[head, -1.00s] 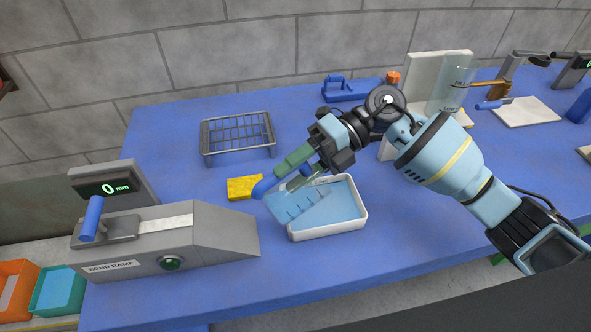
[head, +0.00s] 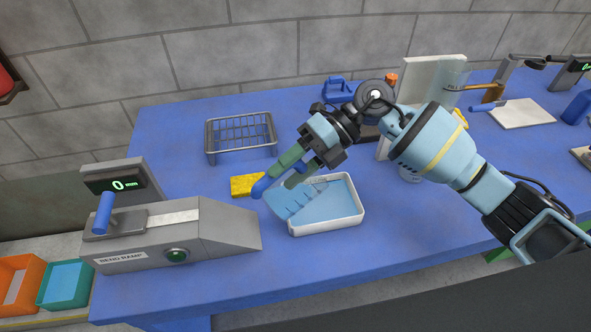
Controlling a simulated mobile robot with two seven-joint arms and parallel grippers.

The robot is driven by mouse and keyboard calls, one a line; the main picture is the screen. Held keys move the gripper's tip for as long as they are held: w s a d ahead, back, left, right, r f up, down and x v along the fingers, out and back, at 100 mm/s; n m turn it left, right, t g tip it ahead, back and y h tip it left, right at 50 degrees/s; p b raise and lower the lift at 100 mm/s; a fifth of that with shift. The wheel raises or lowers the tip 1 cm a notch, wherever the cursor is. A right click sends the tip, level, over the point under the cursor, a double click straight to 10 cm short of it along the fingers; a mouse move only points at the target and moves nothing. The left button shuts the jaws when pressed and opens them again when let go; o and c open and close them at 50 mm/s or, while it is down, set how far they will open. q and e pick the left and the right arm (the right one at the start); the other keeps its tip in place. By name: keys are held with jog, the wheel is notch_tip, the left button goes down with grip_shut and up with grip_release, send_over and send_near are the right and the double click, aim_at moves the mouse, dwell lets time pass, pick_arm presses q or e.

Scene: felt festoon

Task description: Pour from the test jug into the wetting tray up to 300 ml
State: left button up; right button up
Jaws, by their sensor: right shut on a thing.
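The test jug (head: 291,200) is a pale blue, see-through vessel with dark level marks and a blue handle (head: 262,187). My right gripper (head: 284,172) is shut on the jug and holds it over the left side of the wetting tray. The jug looks tilted, but its mouth and any stream cannot be made out. The wetting tray (head: 359,214) is white with rounded corners and has a flat light blue inside. I cannot tell its liquid level, and the jug covers part of its left wall. My left gripper is not in view.
A yellow sponge (head: 246,185) lies just left of the tray. A wire rack (head: 241,136) stands behind it. The grey bend ramp (head: 225,231), its display reading 0 mm, stands at front left. A clear cylinder (head: 450,85) stands behind my arm. The blue bench is free in front of the tray.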

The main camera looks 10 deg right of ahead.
aim_at(281, 189)
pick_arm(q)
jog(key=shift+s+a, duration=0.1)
pick_arm(e)
jog(key=shift+s+a+r+h+p, duration=0.1)
jog(key=shift+a+r+h+p, duration=0.1)
jog(key=shift+r+h+p, duration=0.15)
jog(key=shift+s+a+r+t+h+p, duration=0.1)
jog(key=shift+a+r+t+h+p, duration=0.15)
jog(key=shift+h+p, duration=0.25)
jog(key=shift+a+f+h, duration=0.15)
jog(key=shift+a+h, duration=0.05)
jog(key=shift+h, duration=0.15)
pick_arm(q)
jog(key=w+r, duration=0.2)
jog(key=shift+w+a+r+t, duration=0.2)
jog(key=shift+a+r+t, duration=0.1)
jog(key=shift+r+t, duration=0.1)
pick_arm(e)
jog(key=shift+f, duration=0.15)
